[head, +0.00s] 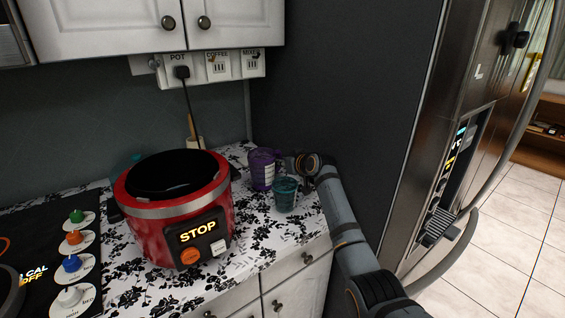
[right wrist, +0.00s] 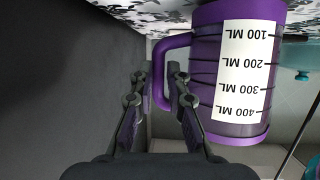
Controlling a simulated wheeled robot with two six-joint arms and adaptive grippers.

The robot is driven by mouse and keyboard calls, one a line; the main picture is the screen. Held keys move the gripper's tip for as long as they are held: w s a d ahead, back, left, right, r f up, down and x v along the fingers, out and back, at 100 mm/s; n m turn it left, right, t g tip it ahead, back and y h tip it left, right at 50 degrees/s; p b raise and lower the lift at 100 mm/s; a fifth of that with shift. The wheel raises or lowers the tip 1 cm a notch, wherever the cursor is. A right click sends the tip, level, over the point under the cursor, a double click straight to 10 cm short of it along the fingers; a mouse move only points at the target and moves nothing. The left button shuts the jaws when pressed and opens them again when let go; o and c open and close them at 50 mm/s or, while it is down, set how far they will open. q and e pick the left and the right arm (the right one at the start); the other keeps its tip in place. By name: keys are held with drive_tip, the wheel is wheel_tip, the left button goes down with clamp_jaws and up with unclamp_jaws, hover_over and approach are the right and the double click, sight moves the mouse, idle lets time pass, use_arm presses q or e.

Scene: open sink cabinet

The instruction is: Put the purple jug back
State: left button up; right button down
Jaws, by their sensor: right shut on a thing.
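The purple jug (head: 262,172) is upright at the back right of the patterned counter, behind a teal jug. My right gripper (head: 296,163) reaches it from the right and is at its handle side. In the right wrist view, which is upside down, the purple jug (right wrist: 238,70) shows its white millilitre scale. My right gripper (right wrist: 157,82) is shut on its handle there, with a finger on each side. I cannot tell whether the jug's base touches the counter. My left gripper is not in view.
The teal jug (head: 285,195) stands just in front of the purple jug. A red pot with a STOP panel (head: 176,215) stands to the left, with a cord to the wall sockets (head: 218,68). A dark wall panel (head: 335,90) and the fridge are on the right.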

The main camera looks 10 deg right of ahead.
drive_tip(key=shift+f, duration=0.15)
drive_tip(key=c, duration=1.3)
unclamp_jaws()
drive_tip(key=shift+f, duration=0.15)
